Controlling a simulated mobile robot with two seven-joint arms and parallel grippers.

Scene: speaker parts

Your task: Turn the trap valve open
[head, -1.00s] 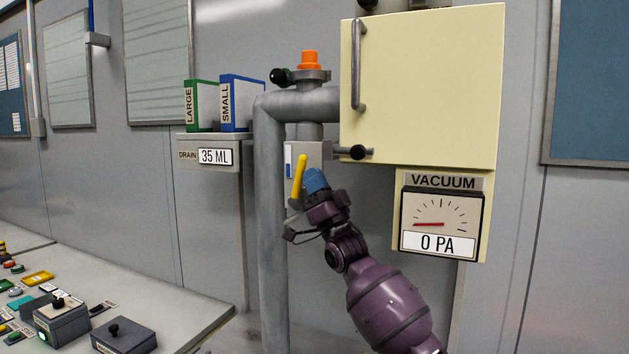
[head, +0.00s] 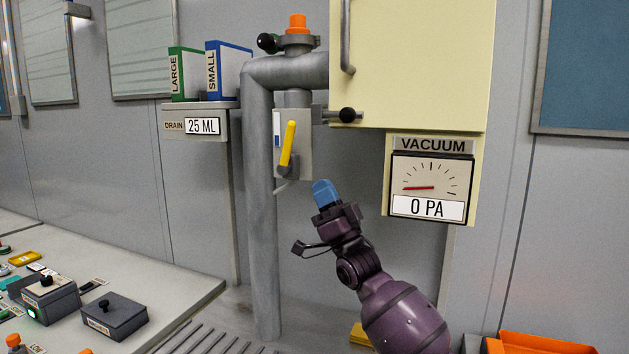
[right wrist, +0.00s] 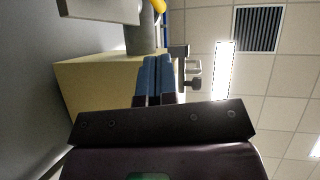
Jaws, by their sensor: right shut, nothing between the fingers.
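The trap valve has a yellow handle (head: 288,144) on a grey box (head: 306,150) beside the vertical pipe. The handle stands nearly upright, leaning slightly right at the top. Its yellow end also shows at the top of the right wrist view (right wrist: 158,6). My right gripper (head: 322,188), with blue fingertips, is below and right of the handle, apart from it. Its fingers (right wrist: 155,75) are together and empty in the right wrist view. My left gripper is not in view.
A cream cabinet (head: 415,65) and a vacuum gauge (head: 429,185) reading 0 PA are to the right. A drain display (head: 202,126) reads 25 ML. A grey pipe (head: 261,220) stands left of my gripper. A control console (head: 150,290) is at lower left.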

